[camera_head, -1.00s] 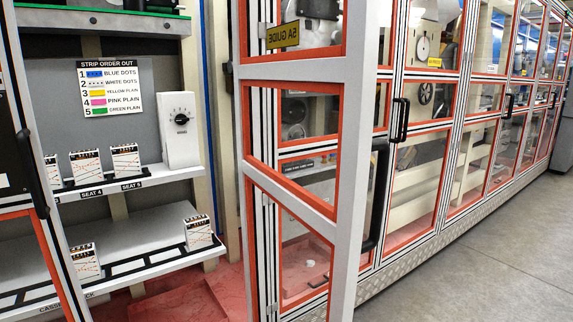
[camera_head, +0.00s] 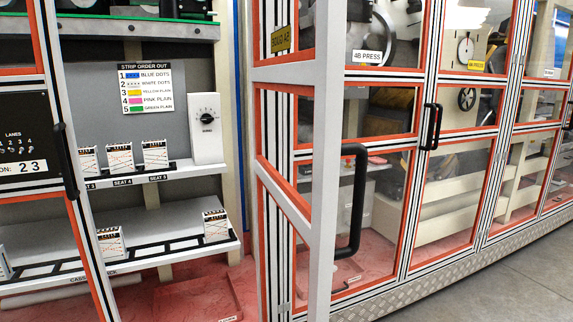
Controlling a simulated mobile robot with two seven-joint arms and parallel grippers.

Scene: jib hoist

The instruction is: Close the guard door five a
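The guard door (camera_head: 325,110) has a pale grey frame with orange edging and clear panes. It stands open, swung out toward me and seen nearly edge-on. A yellow plate (camera_head: 281,40) sits high on it; its lettering is hard to read now but showed 5A GUIDE in the earlier view. A long black handle (camera_head: 356,205) stands out to the right of the door's near upright and seems to belong to this door. To the left of the door, the cabinet opening is uncovered. Neither of my grippers is in view, and nothing is seen touching the door.
Left, another framed panel (camera_head: 83,235) carries a black handle (camera_head: 66,160). Inside the opening are shelves with several small white boxes (camera_head: 155,154), a grey dial box (camera_head: 206,128) and a STRIP ORDER OUT chart (camera_head: 133,88). Closed glazed doors (camera_head: 445,190) run right. Grey floor (camera_head: 510,285) is clear.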

